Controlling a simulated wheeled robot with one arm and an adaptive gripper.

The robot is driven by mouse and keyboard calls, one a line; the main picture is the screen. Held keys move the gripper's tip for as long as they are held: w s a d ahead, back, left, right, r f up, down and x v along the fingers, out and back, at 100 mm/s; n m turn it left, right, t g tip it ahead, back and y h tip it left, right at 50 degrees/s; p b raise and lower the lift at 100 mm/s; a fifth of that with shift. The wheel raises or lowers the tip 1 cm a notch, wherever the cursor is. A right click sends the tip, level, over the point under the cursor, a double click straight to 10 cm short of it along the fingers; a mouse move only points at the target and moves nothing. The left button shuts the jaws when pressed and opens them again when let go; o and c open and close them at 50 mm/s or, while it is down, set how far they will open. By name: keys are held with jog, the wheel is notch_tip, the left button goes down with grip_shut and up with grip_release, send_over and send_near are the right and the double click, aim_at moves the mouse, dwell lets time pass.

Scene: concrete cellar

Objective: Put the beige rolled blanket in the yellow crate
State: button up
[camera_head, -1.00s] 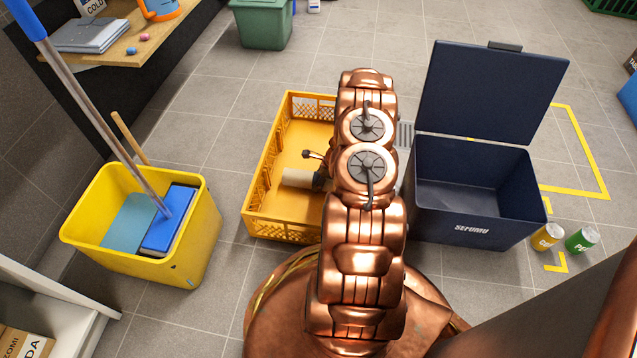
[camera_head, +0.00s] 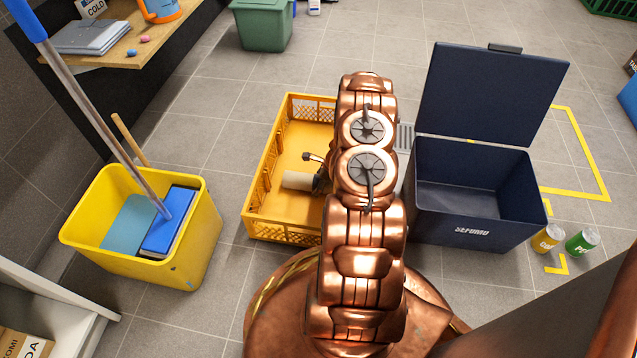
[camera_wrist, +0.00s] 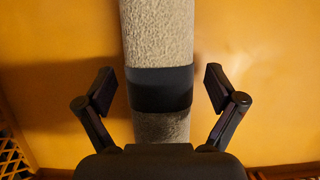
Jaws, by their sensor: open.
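The beige rolled blanket (camera_head: 298,180) with its dark band (camera_wrist: 161,89) lies inside the yellow crate (camera_head: 262,178); its right part is hidden behind my arm in the head view. In the wrist view the blanket (camera_wrist: 157,35) runs up the picture above the crate's yellow floor (camera_wrist: 255,60). My gripper (camera_wrist: 160,85) is open, with one finger on each side of the blanket at the band and a gap on both sides. In the head view only a bit of my gripper (camera_head: 314,158) shows beside my arm.
A dark blue lidded box (camera_head: 475,190) stands open right of the crate. A yellow mop bucket (camera_head: 190,255) stands to the left. A green bin (camera_head: 263,28) stands behind. Grey floor is clear between bucket and crate.

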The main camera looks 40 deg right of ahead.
jog(key=p+v, duration=0.5)
jog(key=v, duration=0.7)
jog(key=shift+w+a+r, duration=0.1)
jog(key=shift+r, duration=0.1)
jog(key=w+a+r+n+g+y, duration=0.1)
jog(key=w+a+r+n, duration=0.3)
jog(key=a+r, duration=0.5)
jog(key=w+a+r+n+y, duration=0.1)
jog(key=w+a+r+n, duration=0.1)
jog(key=a+r+n, duration=0.6)
jog(key=s+a+r+n+g, duration=0.3)
jog(key=s+a+r+n, duration=0.3)
jog(key=a+r, duration=0.8)
jog(key=s+a+r+n+g+h, duration=0.1)
jog(key=s+a+r+n, duration=0.1)
jog(key=s, duration=0.6)
jog(key=s+a+r+n+g+h, duration=0.1)
jog(key=s+a+r+n+h, duration=0.1)
jog(key=s+r+n, duration=0.3)
jog(key=s+a+r+n+g+h, duration=0.1)
jog(key=s+a+r+n, duration=0.1)
jog(key=s, duration=1)
jog(key=shift+s+a+r+n+h, duration=0.35)
jog(key=shift+r+n, duration=0.3)
jog(key=shift+n, duration=0.45)
